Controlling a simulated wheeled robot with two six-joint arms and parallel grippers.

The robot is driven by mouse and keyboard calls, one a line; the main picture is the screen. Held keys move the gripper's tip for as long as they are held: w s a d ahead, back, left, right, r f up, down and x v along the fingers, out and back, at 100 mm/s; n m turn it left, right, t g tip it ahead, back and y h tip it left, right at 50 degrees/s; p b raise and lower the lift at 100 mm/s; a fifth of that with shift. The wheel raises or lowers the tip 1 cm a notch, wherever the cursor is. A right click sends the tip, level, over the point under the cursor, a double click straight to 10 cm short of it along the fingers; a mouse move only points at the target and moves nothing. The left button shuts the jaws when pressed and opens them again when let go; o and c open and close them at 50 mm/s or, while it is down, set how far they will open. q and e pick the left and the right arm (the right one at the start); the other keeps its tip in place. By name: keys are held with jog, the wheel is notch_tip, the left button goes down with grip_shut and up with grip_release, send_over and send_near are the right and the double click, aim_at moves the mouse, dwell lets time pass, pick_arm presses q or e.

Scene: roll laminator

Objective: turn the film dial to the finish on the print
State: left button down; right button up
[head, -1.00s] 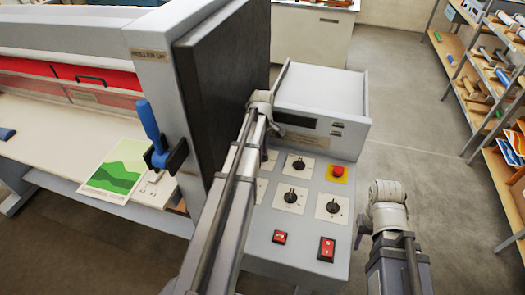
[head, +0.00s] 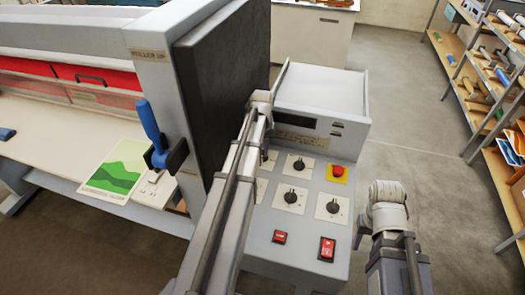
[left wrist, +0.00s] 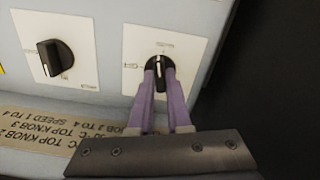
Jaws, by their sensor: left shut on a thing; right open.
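A black dial (left wrist: 158,72) on a white plate is between the purple fingertips of my left gripper (left wrist: 160,80), which is shut on it. The dial's white line stands roughly upright in the left wrist view, toward the small mark at the plate's top. Another mark is at the plate's left; neither can be read. In the head view my left arm hides this dial and most of the gripper. The print (head: 116,172), with green hills, lies flat on the laminator's table; its small lettering is unreadable. My right gripper (head: 359,238) is open and empty, right of the control panel.
The panel has other black dials (head: 290,197), a red emergency button (head: 337,171) and two red switches (head: 328,248). A second dial (left wrist: 56,58) is beside the held one. A blue-handled lever (head: 149,124) and dark side panel (head: 225,80) are left of my arm.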

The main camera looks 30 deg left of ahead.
aim_at(263, 154)
pick_arm(q)
jog(key=shift+m, duration=1.4)
jog(key=c, duration=0.9)
grip_release()
jog(key=shift+o, duration=0.2)
notch_tip(263, 154, up, 8)
jog(key=p, duration=0.8)
jog(key=shift+f, duration=0.1)
jog(key=shift+f, duration=0.1)
